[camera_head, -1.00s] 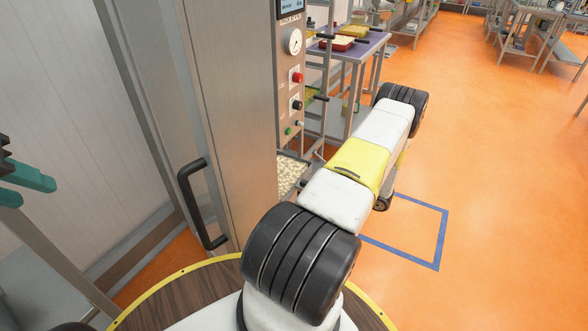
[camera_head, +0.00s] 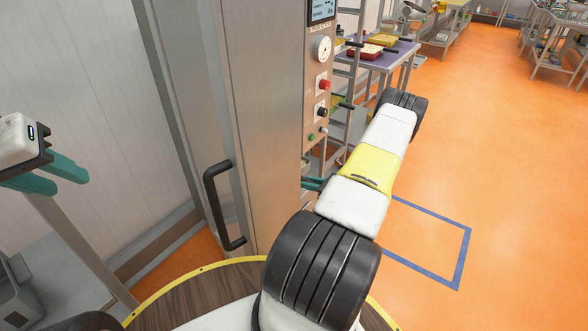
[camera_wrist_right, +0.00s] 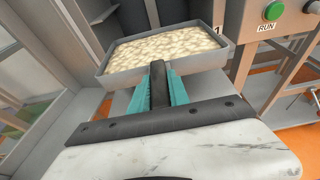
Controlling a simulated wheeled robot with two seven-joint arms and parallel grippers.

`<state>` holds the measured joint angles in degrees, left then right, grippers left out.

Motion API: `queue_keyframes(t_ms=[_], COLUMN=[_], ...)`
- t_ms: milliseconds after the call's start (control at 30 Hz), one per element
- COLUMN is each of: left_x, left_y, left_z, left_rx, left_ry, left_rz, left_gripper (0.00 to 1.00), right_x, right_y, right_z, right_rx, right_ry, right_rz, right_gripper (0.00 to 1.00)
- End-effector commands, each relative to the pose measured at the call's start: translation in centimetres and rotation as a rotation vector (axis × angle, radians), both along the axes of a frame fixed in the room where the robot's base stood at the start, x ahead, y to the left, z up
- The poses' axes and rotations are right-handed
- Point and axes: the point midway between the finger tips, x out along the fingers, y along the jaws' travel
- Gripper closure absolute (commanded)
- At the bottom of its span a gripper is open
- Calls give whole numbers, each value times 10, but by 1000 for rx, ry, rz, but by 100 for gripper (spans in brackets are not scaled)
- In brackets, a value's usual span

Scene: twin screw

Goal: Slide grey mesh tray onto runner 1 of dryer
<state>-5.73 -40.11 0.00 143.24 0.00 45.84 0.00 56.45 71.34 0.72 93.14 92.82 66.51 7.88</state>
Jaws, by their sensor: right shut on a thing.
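The grey tray (camera_wrist_right: 205,64) is full of pale pieces and shows in the right wrist view, roughly level. My right gripper (camera_wrist_right: 158,92) is shut on the tray's dark handle (camera_wrist_right: 158,72), one teal finger on each side. Its teal fingers also show at the dryer's edge in the head view (camera_head: 314,184), where the tray is hidden. The tray is at the dryer's (camera_head: 265,120) opening, beside a label "1" (camera_wrist_right: 218,30). Contact with a runner cannot be made out. My left gripper (camera_head: 50,178) is empty, its teal fingers apart, at the far left.
The dryer's black door handle (camera_head: 218,205) stands out near my base. Its control panel (camera_head: 320,90) has a gauge and buttons; the green RUN button (camera_wrist_right: 274,10) is right of the tray. A purple table (camera_head: 385,58) stands behind. Orange floor at right is clear.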

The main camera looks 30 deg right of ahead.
Motion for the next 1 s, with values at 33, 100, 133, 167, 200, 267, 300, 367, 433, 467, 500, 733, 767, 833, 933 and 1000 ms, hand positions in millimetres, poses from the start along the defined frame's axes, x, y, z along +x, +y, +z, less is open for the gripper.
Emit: queue_keyframes(t_ms=[33,100,133,167,200,267,300,367,433,467,500,733,767,833,933,1000], left_x=[0,0,0,0,0,0,0,0,0,0,0,0,0,0,0,0], left_y=[0,0,0,0,0,0,0,0,0,0,0,0,0,0,0,0], left_z=[0,0,0,0,0,0,0,0,0,0,0,0,0,0,0,0], left_rx=[0,0,0,0,0,0,0,0,0,0,0,0,0,0,0,0], left_ry=[0,0,0,0,0,0,0,0,0,0,0,0,0,0,0,0], left_rz=[0,0,0,0,0,0,0,0,0,0,0,0,0,0,0,0], left_gripper=[64,64,64,64,64,64,64,64,64,64,64,64,64,64,64,64], right_x=[6,13,16,19,23,30,33,39,46,49,54,77,80,86,96,104], right_y=[3,7,9,10,12,15,17,21,24,26,28,40,41,45,50,54], right_z=[2,2,2,2,1,2,2,2,2,2,2,2,2,2,2,2], right_rx=[2,2,2,1,1,1,1,2,1,2,2,1,1,2,1,0], right_ry=[-5,-5,-6,-5,-5,-6,-6,-6,-5,-6,-6,-5,-5,-5,-5,-7], right_rz=[1,2,2,2,2,2,2,1,2,2,2,2,2,2,2,2], right_gripper=[100,100,100,100,100,100,100,100,100,100,100,100,100,100,100,100])
